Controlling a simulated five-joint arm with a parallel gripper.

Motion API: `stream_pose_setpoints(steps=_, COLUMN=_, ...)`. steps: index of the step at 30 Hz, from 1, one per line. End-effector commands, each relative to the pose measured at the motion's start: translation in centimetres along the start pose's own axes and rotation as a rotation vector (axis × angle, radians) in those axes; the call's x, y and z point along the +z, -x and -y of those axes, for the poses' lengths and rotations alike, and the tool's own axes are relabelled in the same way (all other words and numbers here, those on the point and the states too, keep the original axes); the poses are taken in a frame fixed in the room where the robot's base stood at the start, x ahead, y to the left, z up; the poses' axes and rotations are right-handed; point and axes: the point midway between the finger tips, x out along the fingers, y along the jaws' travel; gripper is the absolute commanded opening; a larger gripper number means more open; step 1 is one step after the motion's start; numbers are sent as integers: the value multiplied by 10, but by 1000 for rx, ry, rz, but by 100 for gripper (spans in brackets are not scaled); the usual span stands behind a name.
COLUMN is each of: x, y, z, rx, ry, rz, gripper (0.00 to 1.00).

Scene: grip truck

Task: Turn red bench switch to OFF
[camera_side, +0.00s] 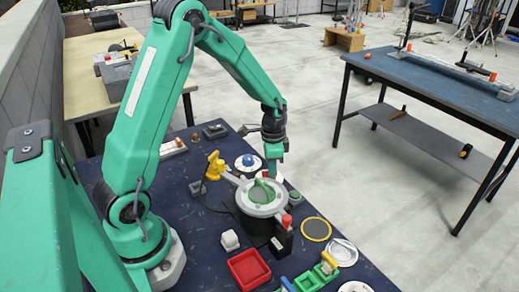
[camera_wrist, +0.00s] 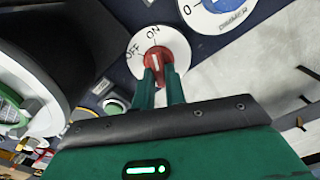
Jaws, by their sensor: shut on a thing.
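The red bench switch (camera_wrist: 153,60) is a red knob on a round white dial (camera_wrist: 174,43) marked OFF and ON, in the upper middle of the wrist view. A pale line on the knob appears to point towards ON. My gripper (camera_wrist: 159,74) has its two green fingers at the knob, shut on it; the fingers hide its near part. In the side view, my gripper (camera_side: 274,163) points down behind the round grey device, and the switch is mostly hidden there.
A dial with a blue knob (camera_side: 248,161), marked DIMMER in the wrist view (camera_wrist: 225,8), is beside the switch. A round grey device with a green centre (camera_side: 262,194) stands close in front. A yellow part (camera_side: 214,166), a red tray (camera_side: 249,270) and a white block (camera_side: 230,240) are nearby.

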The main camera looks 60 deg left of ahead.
Motion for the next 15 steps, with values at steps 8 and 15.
stream_pose_setpoints(steps=8, x=0, y=1, z=1, rx=0, ry=149, rz=0, gripper=0)
stream_pose_setpoints(steps=15, x=0, y=1, z=3, rx=-1, ry=356, rz=-1, gripper=0)
